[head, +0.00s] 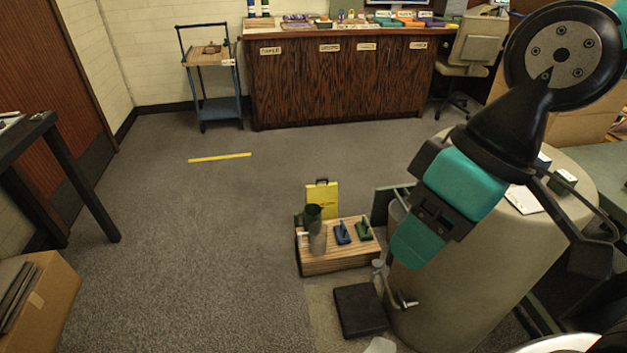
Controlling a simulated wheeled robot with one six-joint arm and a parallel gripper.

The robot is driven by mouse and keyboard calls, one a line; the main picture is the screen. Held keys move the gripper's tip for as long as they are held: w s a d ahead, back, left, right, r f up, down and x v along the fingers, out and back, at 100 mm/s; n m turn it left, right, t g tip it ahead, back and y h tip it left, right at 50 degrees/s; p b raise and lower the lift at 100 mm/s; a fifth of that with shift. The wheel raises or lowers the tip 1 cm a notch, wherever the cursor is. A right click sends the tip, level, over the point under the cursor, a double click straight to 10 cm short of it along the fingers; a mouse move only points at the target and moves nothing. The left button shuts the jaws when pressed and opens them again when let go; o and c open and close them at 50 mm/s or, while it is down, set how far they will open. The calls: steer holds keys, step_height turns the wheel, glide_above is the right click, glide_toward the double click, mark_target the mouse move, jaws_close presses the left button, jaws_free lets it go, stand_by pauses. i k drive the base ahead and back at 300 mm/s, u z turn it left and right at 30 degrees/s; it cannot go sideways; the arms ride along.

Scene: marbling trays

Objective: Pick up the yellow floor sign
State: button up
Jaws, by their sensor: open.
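The yellow floor sign (325,200) stands upright on the carpet near the middle of the head view, just behind a low wooden box. It has a dark handle or clip at its top and dark marks on its face. A dark green jug and the box hide its lower part.
The wooden box (338,262) carries the jug (313,218), a grey cylinder and blue and green tools. The drum (455,290) stands to its right, a black pedal-like block (360,311) in front. A yellow floor strip (220,157) lies behind left.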

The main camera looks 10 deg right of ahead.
mark_target(325, 195)
steer(key=u, duration=0.05)
steer(key=k, duration=0.5)
steer(key=u, duration=0.6)
steer(key=i, duration=6.45)
steer(key=z, duration=3.9)
